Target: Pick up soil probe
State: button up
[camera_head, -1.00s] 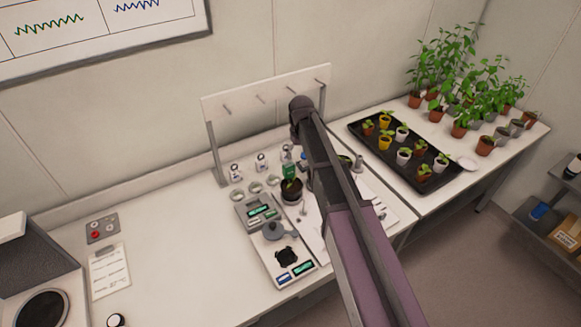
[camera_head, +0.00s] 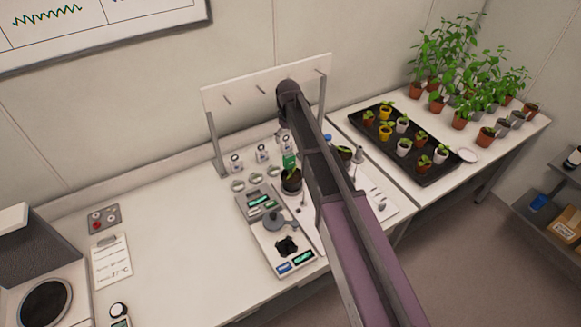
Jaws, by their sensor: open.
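A small device with a green head (camera_head: 290,161) stands upright in a dark pot (camera_head: 292,182) with a seedling, on the white bench (camera_head: 170,240). It looks like the soil probe, but it is too small to be sure. My arm reaches across the bench from the lower right, and its far joint is in front of the peg rack. My gripper cannot be made out; it seems hidden by my arm. The arm also covers part of the bench just right of the pot.
Scales (camera_head: 284,246) stand in front of the pot. Several small bottles and dishes are behind and left of it, below the peg rack (camera_head: 245,98). A black tray (camera_head: 432,178) of seedlings is on the right. The bench's left middle is mostly clear.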

aim_at(289, 155)
jog(key=shift+f+b, duration=3.35)
jog(key=shift+f, duration=0.3)
jog(key=shift+w+d+f+b, duration=0.1)
jog(key=shift+w+f+b, duration=0.05)
jog(key=shift+f+b, duration=1.2)
jog(key=shift+w+f+b, duration=0.1)
jog(key=shift+f+b, duration=1.15)
jog(key=shift+b, duration=0.05)
jog(key=c, duration=1.3)
jog(key=shift+r, duration=0.15)
notch_tip(289, 155, up, 18)
jog(key=p, duration=1.8)
